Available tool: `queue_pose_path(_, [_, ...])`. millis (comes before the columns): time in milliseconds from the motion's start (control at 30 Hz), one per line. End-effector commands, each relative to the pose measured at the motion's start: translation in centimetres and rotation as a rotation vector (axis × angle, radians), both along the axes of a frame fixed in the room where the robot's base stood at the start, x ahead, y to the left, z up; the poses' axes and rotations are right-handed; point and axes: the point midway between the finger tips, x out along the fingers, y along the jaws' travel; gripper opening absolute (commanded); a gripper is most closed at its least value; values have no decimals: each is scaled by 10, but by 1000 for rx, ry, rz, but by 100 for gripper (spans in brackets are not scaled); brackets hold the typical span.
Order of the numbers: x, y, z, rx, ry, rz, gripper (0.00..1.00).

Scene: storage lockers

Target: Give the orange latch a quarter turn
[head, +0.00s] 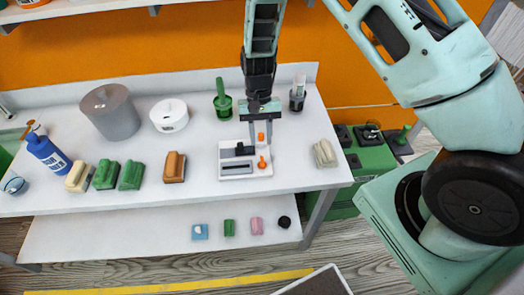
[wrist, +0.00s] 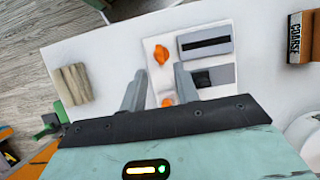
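A white and grey panel box (head: 234,172) lies on the white table, and it also shows in the wrist view (wrist: 206,103). It carries two orange parts on one side: a rounded, elongated one (head: 262,162) nearer the table's front, also in the wrist view (wrist: 161,54), and a small upright one (head: 261,137) behind it, also in the wrist view (wrist: 167,101). I cannot tell for sure which is the latch. My gripper (head: 261,143) points down over the box. In the wrist view its fingers (wrist: 160,68) are apart, with nothing held between them.
A lower shelf (head: 130,232) holds small items. The table right around the box is clear.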

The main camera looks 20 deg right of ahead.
Motion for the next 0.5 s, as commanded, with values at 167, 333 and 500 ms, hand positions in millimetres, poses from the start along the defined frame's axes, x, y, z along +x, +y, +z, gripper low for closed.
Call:
queue_pose_path(167, [-14, 4, -30, -2, 4, 1, 31])
queue_pose_path(333, [-21, 7, -50, 0, 3, 0, 31])
queue_pose_path(500, [-24, 8, -59, 0, 1, 1, 31])
